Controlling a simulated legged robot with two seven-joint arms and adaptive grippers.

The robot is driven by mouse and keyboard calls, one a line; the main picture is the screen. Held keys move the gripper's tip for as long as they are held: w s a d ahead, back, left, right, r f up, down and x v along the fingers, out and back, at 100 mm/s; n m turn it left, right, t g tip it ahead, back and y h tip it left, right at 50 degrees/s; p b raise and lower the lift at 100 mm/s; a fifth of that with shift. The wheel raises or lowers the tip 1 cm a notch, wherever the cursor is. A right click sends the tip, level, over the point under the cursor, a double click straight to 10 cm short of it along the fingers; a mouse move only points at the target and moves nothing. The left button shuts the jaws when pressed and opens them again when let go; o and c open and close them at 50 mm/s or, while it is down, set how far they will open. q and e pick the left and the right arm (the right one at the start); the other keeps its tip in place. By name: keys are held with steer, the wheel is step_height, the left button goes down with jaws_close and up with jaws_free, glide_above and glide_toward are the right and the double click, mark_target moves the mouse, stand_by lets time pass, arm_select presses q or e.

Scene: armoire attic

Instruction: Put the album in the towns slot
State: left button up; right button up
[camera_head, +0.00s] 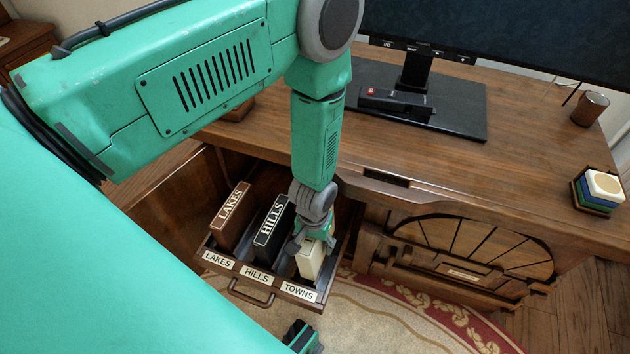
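The cream album (311,263) stands roughly upright in the right-hand compartment of the open drawer, behind the TOWNS label (298,291). Its lower part is within the compartment; I cannot see whether it rests on the bottom. My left gripper (314,243) reaches down from above, with its fingers around the album's top and apparently shut on it. The fingers hide the album's upper end.
The brown LAKES album (231,216) and black HILLS album (270,224) stand in the other compartments. The drawer handle (251,292) faces front. The desk (440,165) carries a monitor (500,35), a stapler (396,102), a cup (590,108) and stacked coasters (598,190).

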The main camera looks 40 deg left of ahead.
arm_select(q)
steer(key=shift+r, duration=0.1)
step_height(320, 180, up, 11)
steer(key=p, duration=0.4)
steer(key=shift+w+p, duration=0.1)
steer(key=shift+p, duration=0.25)
steer(key=shift+a+r, duration=0.1)
steer(key=shift+r, duration=0.3)
steer(key=s+a+m, duration=0.1)
steer(key=s+a, duration=0.1)
steer(key=s, duration=0.6)
steer(key=s+a+m, duration=0.2)
steer(key=s, duration=0.7)
steer(key=shift+a+r+t, duration=0.25)
steer(key=shift+r+t, duration=0.05)
steer(key=shift+r, duration=0.05)
